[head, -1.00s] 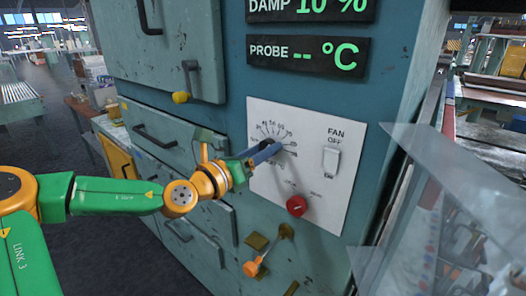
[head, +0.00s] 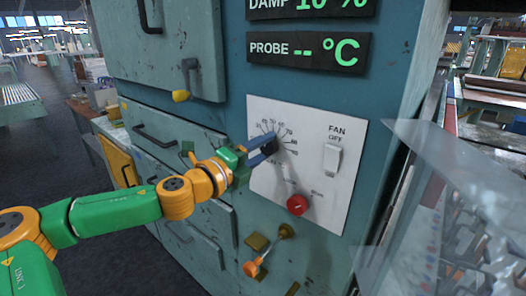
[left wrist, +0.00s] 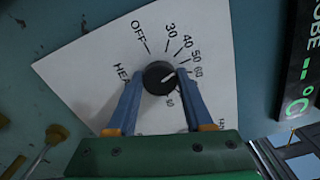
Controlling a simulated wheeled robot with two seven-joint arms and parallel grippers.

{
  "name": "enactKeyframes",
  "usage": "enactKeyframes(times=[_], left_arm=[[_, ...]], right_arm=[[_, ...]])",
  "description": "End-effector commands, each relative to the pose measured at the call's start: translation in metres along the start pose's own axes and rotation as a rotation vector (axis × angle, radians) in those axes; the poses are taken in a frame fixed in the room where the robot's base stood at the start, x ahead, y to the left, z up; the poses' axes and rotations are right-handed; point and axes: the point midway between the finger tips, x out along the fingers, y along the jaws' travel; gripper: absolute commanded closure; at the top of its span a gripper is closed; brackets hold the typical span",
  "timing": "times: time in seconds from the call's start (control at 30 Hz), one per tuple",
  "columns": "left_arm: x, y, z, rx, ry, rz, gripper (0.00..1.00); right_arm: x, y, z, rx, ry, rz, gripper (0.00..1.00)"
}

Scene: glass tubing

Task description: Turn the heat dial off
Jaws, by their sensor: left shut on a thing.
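The heat dial (left wrist: 158,77) is a round black knob on a white control plate (left wrist: 85,70), with OFF and a scale of numbers printed around it. In the left wrist view its white mark points toward the middle numbers, around 50 to 60, away from OFF. My left gripper (left wrist: 154,80) is shut on the dial, with one blue finger on each side. In the head view the left gripper (head: 268,151) reaches the plate from the left, and the dial (head: 272,142) is partly hidden by its fingers. My right gripper is not in view.
On the plate are a white fan switch (head: 332,159) and a red knob (head: 297,205). Orange and brass valve handles (head: 251,268) stick out below. A lever with a yellow tip (head: 181,95) is above left. A clear panel (head: 445,190) stands at the right.

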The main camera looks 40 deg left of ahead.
Motion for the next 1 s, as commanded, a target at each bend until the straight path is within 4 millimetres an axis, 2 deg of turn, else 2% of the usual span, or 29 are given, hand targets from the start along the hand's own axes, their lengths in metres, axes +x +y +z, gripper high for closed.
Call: enactKeyframes(times=[1.0], left_arm=[[0.000, 0.004, -0.002, -0.960, 0.000, 0.000, 1.00]], right_arm=[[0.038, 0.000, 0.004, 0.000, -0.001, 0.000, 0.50]])
